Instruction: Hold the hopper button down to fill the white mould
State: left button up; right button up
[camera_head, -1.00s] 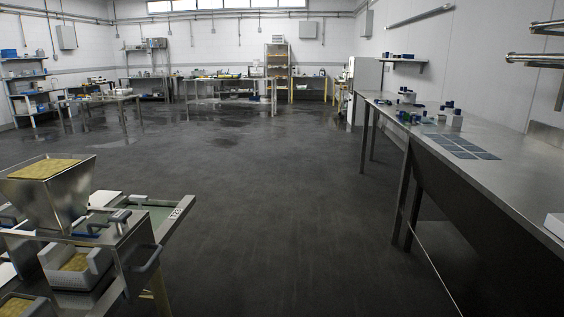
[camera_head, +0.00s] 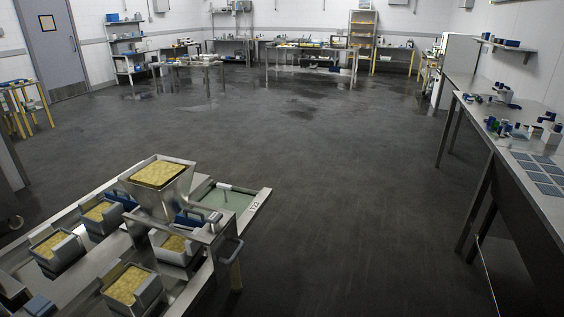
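The steel hopper (camera_head: 168,196) stands on the press table at the lower left, its top full of yellow curd. A whitish mould (camera_head: 178,257) with yellow curd in it sits at the hopper's near side, between steel side frames. Several greyer moulds with curd stand to its left and nearer, among them one at the front (camera_head: 148,296) and one at the left (camera_head: 66,256). I cannot make out the hopper button; blue parts show beside the hopper. Neither of my grippers shows in the view.
The press table (camera_head: 256,207) has a green bed and a label marked 123 at its right end. A long steel bench (camera_head: 500,150) with small blue and white items runs along the right wall. The dark floor (camera_head: 340,200) between them is clear. Shelves and tables line the back.

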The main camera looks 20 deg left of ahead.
aim_at(213, 217)
jog(key=u, duration=1.25)
